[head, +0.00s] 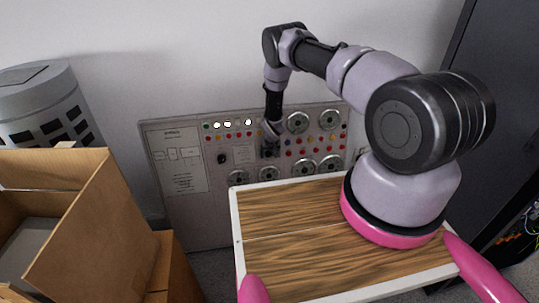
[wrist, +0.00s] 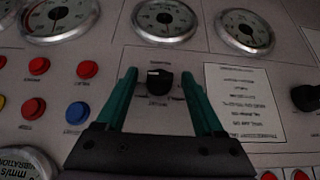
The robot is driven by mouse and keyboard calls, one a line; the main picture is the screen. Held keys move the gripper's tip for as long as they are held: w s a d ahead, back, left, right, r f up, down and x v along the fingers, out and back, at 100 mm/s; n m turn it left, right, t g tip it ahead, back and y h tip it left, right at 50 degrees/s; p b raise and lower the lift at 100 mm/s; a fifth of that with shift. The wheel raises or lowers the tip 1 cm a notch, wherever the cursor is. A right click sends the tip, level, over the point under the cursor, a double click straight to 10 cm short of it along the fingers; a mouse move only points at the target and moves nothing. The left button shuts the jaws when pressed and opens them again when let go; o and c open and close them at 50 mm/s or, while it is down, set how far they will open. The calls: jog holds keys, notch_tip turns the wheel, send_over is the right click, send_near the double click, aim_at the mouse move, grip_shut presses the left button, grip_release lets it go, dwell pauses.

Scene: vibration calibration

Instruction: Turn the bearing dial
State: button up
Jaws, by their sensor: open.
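A black dial (wrist: 159,82) with a pale pointer mark sits on the grey control panel (head: 190,220) in the wrist view. Its label is too small to read, so I cannot tell whether it is the bearing dial. My gripper (wrist: 158,78) is open, with one teal finger on each side of this dial. I cannot tell whether the fingers touch it. In the head view my gripper (head: 270,143) is at the panel's middle and hides the dial. A second black knob (wrist: 306,97) is at the wrist view's right edge.
Round gauges (wrist: 165,20) and coloured buttons (wrist: 77,113) surround the dial, with a printed label plate (wrist: 243,102) beside it. An open cardboard box (head: 85,235) stands left, before a grey vented cylinder (head: 45,105). A dark cabinet (head: 500,100) is at right.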

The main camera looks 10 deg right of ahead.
grip_shut()
jog(key=shift+a, duration=0.1)
jog(key=h, duration=0.1)
jog(key=n+h, duration=0.1)
jog(key=shift+a+h, duration=0.25)
jog(key=shift+h, duration=0.05)
jog(key=n+h, duration=0.1)
jog(key=h, duration=0.1)
jog(key=n+t+h, duration=0.1)
jog(key=h, duration=0.1)
jog(key=shift+a+f+n+h, duration=0.15)
jog(key=shift+a+n+h, duration=0.05)
jog(key=shift+n+h, duration=0.1)
dwell(0.5)
grip_release()
